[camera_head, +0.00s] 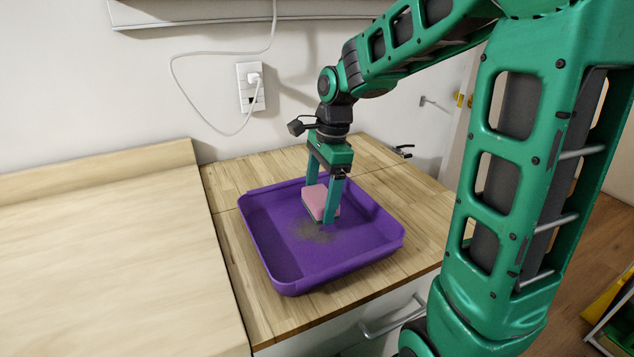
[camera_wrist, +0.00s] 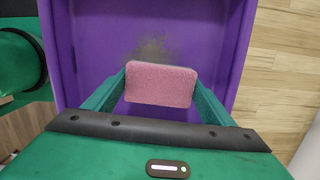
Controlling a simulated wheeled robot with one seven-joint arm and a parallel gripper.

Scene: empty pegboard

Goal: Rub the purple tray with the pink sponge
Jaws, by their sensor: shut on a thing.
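The purple tray (camera_head: 280,262) lies on the wooden counter, with a grey-brown dirt patch (camera_head: 314,232) on its floor near the middle. My gripper (camera_head: 322,200) points down inside the tray and is shut on the pink sponge (camera_head: 317,198). The sponge sits between the two fingers, low over the tray floor, beside the dirt patch. I cannot tell whether it touches the floor. In the wrist view the sponge (camera_wrist: 160,84) is held flat between the fingers, and the dirt patch (camera_wrist: 151,50) shows just beyond it on the tray floor (camera_wrist: 100,40).
The wooden counter (camera_head: 235,180) has some free room around the tray. A higher pale wooden surface (camera_head: 100,260) stands on the left. A wall socket (camera_head: 251,86) with a white cable is behind. A drawer handle (camera_head: 390,318) juts out at the front.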

